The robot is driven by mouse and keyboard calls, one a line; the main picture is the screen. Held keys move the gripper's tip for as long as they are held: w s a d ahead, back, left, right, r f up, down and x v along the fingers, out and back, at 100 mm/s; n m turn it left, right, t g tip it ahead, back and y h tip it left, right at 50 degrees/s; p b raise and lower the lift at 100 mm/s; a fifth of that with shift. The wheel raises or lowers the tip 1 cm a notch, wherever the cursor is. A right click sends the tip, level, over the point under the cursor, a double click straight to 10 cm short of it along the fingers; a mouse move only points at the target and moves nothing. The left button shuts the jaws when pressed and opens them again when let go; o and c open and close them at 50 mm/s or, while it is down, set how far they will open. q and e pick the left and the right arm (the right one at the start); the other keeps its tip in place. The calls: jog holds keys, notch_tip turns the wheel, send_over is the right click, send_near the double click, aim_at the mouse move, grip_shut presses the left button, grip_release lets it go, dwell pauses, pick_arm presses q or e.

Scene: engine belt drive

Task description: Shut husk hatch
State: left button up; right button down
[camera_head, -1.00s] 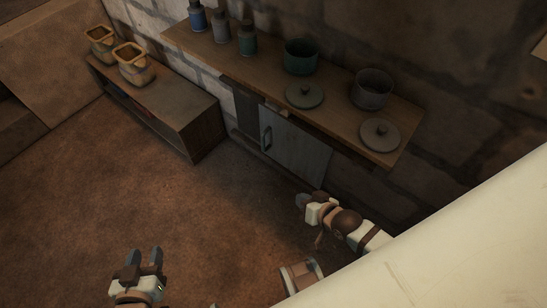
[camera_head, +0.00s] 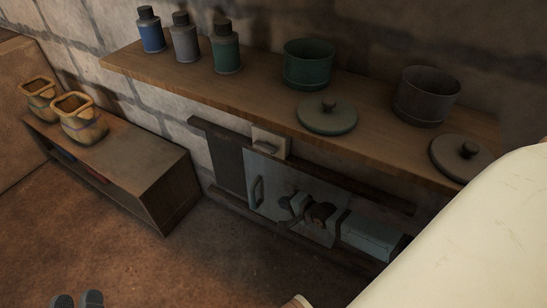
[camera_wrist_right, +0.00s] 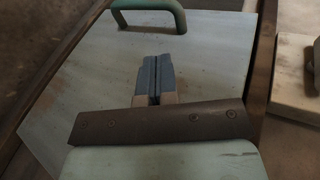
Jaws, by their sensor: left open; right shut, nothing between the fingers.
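The hatch looks to be a pale blue-grey panel (camera_head: 262,172) between two dark rails under the wooden shelf. A green handle (camera_head: 257,191) stands upright near its left edge. In the right wrist view, the panel (camera_wrist_right: 85,75) fills the middle and the handle (camera_wrist_right: 150,17) is at the top. My right gripper (camera_head: 288,204) is in front of the panel, right of the handle. Its fingers (camera_wrist_right: 155,70) are shut, empty and apart from the handle; I cannot tell whether they touch the panel. My left gripper (camera_head: 77,299) is open and empty at the bottom left edge, partly cut off.
A dark brown area (camera_head: 222,161) lies left of the panel. A small pale box (camera_head: 270,142) sits on the upper rail. The shelf (camera_head: 190,84) above holds bottles, pots and lids. A low cabinet (camera_head: 150,170) with two jars stands left. The floor before it is clear.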

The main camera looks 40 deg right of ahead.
pick_arm(q)
notch_tip(320, 180, down, 6)
jog(key=d+g+b, duration=0.1)
jog(key=g+b, duration=0.1)
jog(key=b, duration=0.3)
jog(key=shift+m+g, duration=0.3)
jog(key=shift+m, duration=0.1)
pick_arm(e)
jog(key=r+x, duration=0.1)
jog(key=x, duration=1.1)
jog(key=shift+w, duration=0.5)
pick_arm(q)
jog(key=shift+w, duration=0.1)
pick_arm(e)
jog(key=shift+a+f, duration=0.15)
